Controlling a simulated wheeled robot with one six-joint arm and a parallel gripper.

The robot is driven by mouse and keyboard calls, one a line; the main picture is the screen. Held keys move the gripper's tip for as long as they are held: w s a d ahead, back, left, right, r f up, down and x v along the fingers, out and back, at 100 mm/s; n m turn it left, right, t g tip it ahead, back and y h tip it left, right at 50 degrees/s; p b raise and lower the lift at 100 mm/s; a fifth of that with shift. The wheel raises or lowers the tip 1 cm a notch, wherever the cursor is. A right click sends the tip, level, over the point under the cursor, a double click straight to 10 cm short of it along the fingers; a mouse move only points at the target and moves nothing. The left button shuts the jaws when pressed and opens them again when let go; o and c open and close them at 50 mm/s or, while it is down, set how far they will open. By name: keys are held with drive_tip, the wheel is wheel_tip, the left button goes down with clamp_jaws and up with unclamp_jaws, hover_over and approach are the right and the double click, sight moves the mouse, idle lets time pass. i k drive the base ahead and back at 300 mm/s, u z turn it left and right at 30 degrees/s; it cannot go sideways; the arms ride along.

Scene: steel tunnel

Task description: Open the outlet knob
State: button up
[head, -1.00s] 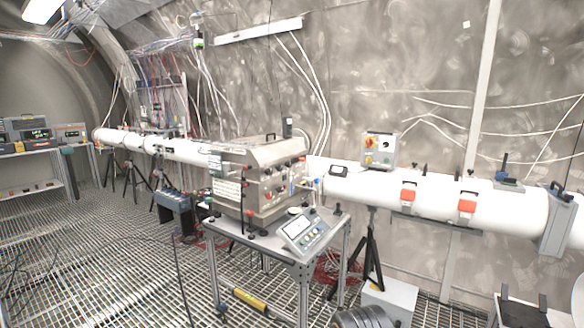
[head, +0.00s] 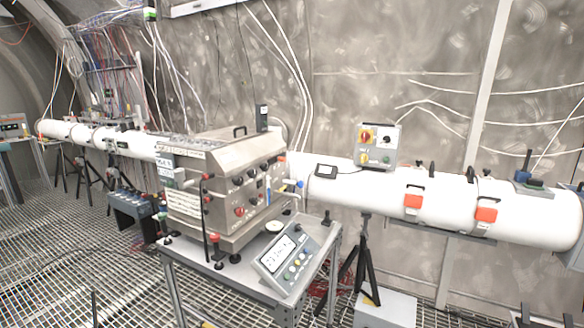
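A steel box (head: 215,185) with a handle on top stands on a small metal-framed table (head: 190,268). Its front carries several red and black knobs (head: 239,212). A small blue-handled fitting (head: 298,184) sits at its right end, beside the white pipe. I cannot tell which of these is the outlet knob or read the labels. My gripper is not in view.
A tilted control panel (head: 285,262) stands on the table's front right. A long white pipe (head: 345,196) runs behind, on tripods (head: 362,265). A switch box (head: 377,147) sits on it. Grating floor (head: 65,240) is open at left.

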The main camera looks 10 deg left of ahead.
sight(252, 173)
drive_tip(key=i, duration=0.8)
drive_tip(key=u, duration=1)
drive_tip(key=i, duration=0.7)
drive_tip(key=u, duration=0.75)
